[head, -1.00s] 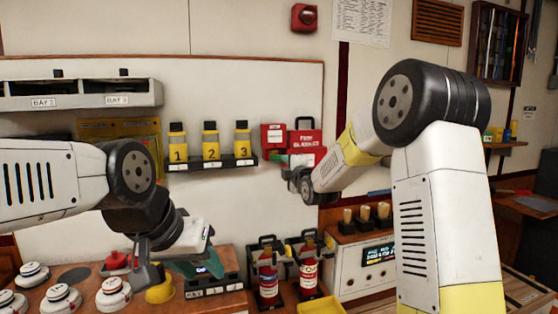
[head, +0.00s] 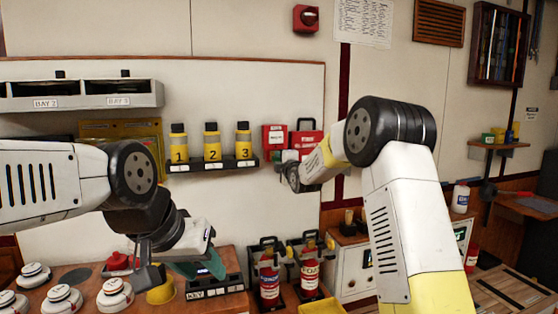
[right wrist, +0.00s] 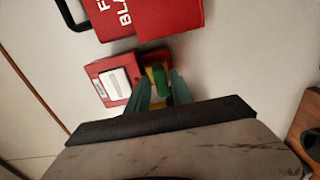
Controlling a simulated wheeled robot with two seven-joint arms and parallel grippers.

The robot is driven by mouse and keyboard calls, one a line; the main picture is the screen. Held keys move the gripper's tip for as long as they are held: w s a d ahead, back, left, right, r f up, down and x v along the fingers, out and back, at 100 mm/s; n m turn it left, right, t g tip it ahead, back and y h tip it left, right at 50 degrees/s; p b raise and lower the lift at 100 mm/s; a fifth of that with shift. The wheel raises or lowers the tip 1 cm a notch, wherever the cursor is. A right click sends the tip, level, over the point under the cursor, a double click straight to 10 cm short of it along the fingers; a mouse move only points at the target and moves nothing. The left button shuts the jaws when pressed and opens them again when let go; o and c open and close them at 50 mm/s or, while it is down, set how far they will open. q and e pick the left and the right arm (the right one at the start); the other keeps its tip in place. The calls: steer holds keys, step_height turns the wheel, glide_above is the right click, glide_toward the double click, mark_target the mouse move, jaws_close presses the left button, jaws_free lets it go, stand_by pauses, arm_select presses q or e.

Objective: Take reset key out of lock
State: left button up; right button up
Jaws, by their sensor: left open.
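In the right wrist view, a small green and yellow piece (right wrist: 160,80), which may be the reset key, sits between my right gripper's teal fingers (right wrist: 160,88). It is in front of a red wall box (right wrist: 156,56); a lock is not clear. The fingers stand close on both sides of it; whether they press on it is unclear. Beside it is a red box with a white panel (right wrist: 117,84). In the head view my right gripper (head: 283,155) is at the wall below the red boxes, mostly hidden by its wrist. My left gripper (head: 178,268) is open and empty above the desk.
The red fire blanket case (head: 308,142) hangs just above my right gripper. A shelf (head: 212,164) with several numbered yellow canisters is to its left. Red extinguishers (head: 269,280) stand below. A key block (head: 213,287) and white round detectors (head: 62,298) are near my left gripper.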

jaws_close()
steer(key=shift+s+d, duration=0.1)
steer(key=shift+s, duration=0.2)
steer(key=shift+v, duration=2.15)
